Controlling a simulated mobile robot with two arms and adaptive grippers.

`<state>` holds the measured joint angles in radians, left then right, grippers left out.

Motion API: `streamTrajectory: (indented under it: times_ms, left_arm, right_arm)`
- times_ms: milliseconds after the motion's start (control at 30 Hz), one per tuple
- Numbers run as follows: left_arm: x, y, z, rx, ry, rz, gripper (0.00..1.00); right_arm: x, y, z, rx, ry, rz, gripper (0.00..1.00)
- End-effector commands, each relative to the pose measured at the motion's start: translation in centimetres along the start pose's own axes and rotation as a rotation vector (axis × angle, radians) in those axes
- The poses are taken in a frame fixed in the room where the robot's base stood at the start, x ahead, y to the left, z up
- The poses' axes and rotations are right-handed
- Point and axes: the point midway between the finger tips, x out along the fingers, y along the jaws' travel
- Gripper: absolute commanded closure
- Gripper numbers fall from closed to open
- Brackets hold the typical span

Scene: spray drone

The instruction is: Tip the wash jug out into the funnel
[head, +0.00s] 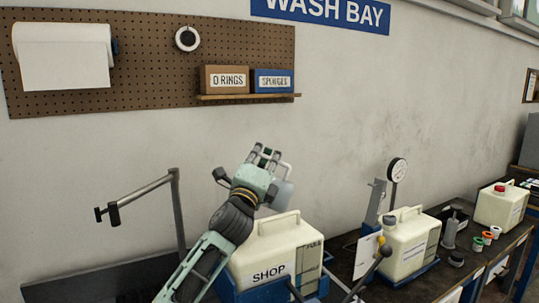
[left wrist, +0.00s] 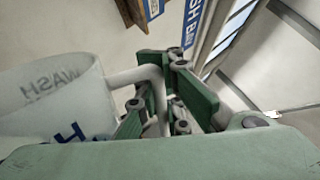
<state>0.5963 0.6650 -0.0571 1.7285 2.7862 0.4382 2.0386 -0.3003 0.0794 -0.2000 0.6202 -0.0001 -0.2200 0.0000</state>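My left gripper (head: 268,155) is raised in front of the wall, above the large cream SHOP container. In the left wrist view its green fingers (left wrist: 172,100) are around the handle of the wash jug (left wrist: 50,105), a translucent white jug with blue lettering. In the head view the jug (head: 284,192) shows only partly, behind and right of the gripper. It hangs clear of the bench; its exact tilt and contents cannot be told. I cannot make out a funnel in either view. My right gripper is not in view.
The SHOP container (head: 270,255) sits in a blue cradle below my left gripper. A bent metal arm on a post (head: 177,215) stands left. Right are a second cream container (head: 410,240), a gauge (head: 397,170), small colored cups and a red-capped container (head: 500,205). A pegboard (head: 150,60) hangs behind.

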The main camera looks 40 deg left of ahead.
Motion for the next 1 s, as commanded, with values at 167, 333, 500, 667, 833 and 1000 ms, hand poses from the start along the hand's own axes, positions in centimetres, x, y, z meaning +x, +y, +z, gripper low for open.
streamTrajectory:
  times_ms: [167, 333, 500, 667, 833, 1000]
  left_arm:
    - [-0.1, 0.1, 0.2, -0.025, -0.013, -0.003, 1.00]
    - [-0.2, 0.3, 0.5, -0.046, -0.024, -0.004, 1.00]
    - [-0.3, 0.5, 0.7, -0.068, -0.036, -0.004, 1.00]
    - [-0.5, 0.7, 0.9, -0.087, -0.046, -0.004, 1.00]
    - [-0.6, 0.9, 1.1, -0.105, -0.056, -0.005, 1.00]
    - [-0.7, 1.1, 1.3, -0.124, -0.066, -0.005, 1.00]
  right_arm:
    - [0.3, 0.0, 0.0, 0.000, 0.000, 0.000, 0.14]
    - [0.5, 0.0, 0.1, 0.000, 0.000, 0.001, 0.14]
    - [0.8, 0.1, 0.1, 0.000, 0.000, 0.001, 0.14]
    - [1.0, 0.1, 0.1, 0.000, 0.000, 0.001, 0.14]
    - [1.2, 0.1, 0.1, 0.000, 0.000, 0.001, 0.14]
    - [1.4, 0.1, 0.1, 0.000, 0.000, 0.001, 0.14]
